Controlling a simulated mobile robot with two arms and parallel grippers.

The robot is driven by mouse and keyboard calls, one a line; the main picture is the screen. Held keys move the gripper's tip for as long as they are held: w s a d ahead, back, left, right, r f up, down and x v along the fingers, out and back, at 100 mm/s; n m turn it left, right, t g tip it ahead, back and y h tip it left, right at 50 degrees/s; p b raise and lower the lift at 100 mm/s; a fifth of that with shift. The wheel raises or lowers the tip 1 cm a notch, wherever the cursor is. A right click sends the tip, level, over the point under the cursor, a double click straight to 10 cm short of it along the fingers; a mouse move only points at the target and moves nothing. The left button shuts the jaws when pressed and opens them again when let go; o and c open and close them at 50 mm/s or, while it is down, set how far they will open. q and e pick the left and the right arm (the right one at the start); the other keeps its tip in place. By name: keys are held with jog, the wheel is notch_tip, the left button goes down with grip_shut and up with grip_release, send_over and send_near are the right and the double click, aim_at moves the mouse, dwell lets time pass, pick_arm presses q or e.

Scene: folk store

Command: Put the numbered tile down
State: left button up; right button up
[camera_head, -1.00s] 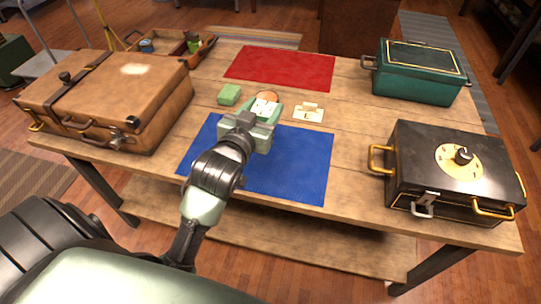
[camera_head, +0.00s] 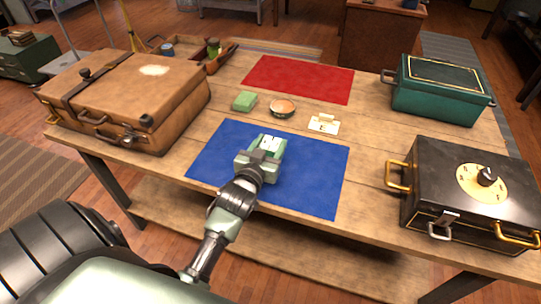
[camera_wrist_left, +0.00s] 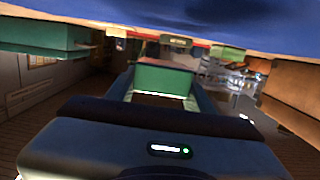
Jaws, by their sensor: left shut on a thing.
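My left gripper (camera_head: 269,144) is shut on the numbered tile (camera_head: 271,142), which shows a pale face with small dark marks. It is over the upper middle of the blue mat (camera_head: 318,180). Whether the tile touches the mat I cannot tell. In the left wrist view, a green block-like shape (camera_wrist_left: 165,78), likely the tile, sits between my fingers. That view appears upside down, with the blue mat (camera_wrist_left: 150,14) along its top. My right gripper is in neither view.
A red mat (camera_head: 300,78) lies farther back. A brown suitcase (camera_head: 165,95) stands left; a teal box (camera_head: 437,95) and black box (camera_head: 465,195) stand right.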

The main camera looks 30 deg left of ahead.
aim_at(271, 155)
pick_arm(q)
jog(key=shift+f, duration=2.15)
jog(key=shift+f, duration=0.1)
jog(key=o, duration=1.5)
